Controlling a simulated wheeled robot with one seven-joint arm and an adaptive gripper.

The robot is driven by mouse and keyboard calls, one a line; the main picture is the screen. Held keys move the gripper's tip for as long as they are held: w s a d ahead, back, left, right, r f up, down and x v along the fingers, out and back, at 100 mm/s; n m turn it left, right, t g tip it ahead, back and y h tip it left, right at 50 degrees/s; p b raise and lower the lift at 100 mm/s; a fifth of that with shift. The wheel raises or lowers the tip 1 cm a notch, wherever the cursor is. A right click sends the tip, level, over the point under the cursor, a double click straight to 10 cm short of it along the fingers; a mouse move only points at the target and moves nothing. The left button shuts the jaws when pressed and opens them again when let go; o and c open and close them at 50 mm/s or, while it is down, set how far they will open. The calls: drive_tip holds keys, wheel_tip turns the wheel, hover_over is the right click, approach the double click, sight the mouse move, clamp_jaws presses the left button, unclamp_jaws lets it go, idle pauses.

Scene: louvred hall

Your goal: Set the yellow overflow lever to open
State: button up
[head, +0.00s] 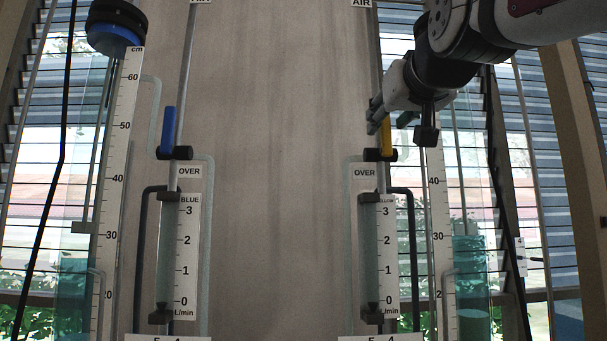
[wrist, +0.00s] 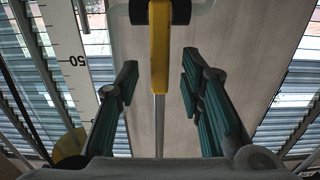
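The yellow overflow lever (head: 386,136) points straight up from its black valve body (head: 380,155) on the right-hand apparatus, in line with the upright pipe. In the wrist view the yellow lever (wrist: 159,60) lies between the two teal-padded fingers of my gripper (wrist: 160,95). The fingers are spread, with a clear gap on both sides of the lever. In the head view my gripper (head: 377,114) reaches in from the upper right, close to the lever. Its fingers partly cover the lever's upper end in that view.
A blue lever (head: 168,130) stands upright on the left-hand apparatus. Flow scales marked BLUE (head: 187,255) and YELLOW (head: 388,255) hang below the valves. A tall ruler scale (head: 437,230) and a teal-filled tube (head: 470,285) stand right of the yellow valve. The middle panel (head: 275,180) is bare.

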drive_tip(key=shift+w, duration=1.1)
clamp_jaws()
drive_tip(key=shift+d, duration=0.1)
